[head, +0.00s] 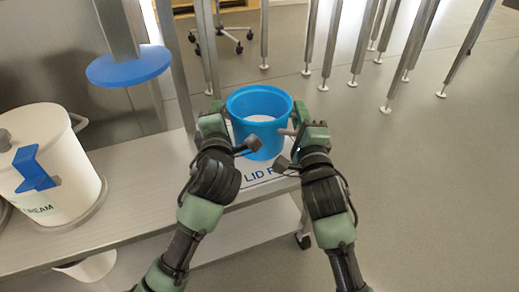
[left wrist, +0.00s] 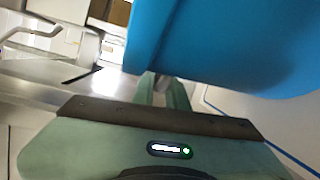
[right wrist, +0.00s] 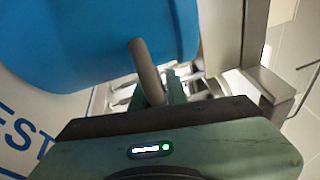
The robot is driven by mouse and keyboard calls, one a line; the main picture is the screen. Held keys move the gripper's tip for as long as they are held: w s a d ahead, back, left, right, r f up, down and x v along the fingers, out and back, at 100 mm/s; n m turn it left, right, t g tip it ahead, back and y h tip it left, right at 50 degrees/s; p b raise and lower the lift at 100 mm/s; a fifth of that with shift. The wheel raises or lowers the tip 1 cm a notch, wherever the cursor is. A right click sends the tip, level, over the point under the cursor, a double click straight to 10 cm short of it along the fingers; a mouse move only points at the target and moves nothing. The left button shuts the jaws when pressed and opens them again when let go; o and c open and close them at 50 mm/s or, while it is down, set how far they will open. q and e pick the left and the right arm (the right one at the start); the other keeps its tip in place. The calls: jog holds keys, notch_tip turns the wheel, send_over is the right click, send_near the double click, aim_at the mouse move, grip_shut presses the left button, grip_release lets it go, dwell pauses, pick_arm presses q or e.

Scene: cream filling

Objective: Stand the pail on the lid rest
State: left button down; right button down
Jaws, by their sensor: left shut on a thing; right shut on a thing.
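The blue pail (head: 262,101) is upright between my two grippers, with a pale patch visible inside it. My left gripper (head: 214,120) is shut on the pail's left side; in the left wrist view the pail (left wrist: 225,45) fills the upper right. My right gripper (head: 299,125) is shut on a grey stub handle (right wrist: 146,72) at the pail's right side. The lid rest (head: 268,174), a white panel with blue lettering, lies beneath the pail; its lettering also shows in the right wrist view (right wrist: 25,130). Whether the pail's bottom touches it I cannot tell.
A white cream tub (head: 62,165) with a blue bracket stands on the steel bench (head: 130,205) at left. A blue disc (head: 128,66) hangs from a column above the bench. Steel legs (head: 375,50) stand behind; the floor at right is clear.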

pick_arm(q)
jog(key=c, duration=1.4)
grip_release()
jog(key=shift+f, duration=0.15)
pick_arm(e)
jog(key=c, duration=1.4)
grip_release()
jog(key=shift+f, duration=0.1)
pick_arm(q)
jog(key=s, duration=0.4)
jog(key=s+d, duration=0.1)
jog(key=s, duration=0.1)
jog(key=shift+s+r, duration=0.15)
jog(key=shift+r, duration=0.1)
jog(key=shift+s+d, duration=0.1)
jog(key=shift+s, duration=0.3)
jog(key=shift+s+r, duration=0.1)
jog(key=shift+s, duration=0.05)
pick_arm(e)
jog(key=shift+s+f, duration=0.1)
jog(key=shift+s, duration=0.1)
jog(key=s, duration=0.3)
jog(key=s+d, duration=0.1)
jog(key=s, duration=0.3)
jog(key=s+f, duration=0.1)
jog(key=s, duration=0.3)
jog(key=shift+s+d, duration=0.2)
jog(key=shift+d, duration=0.15)
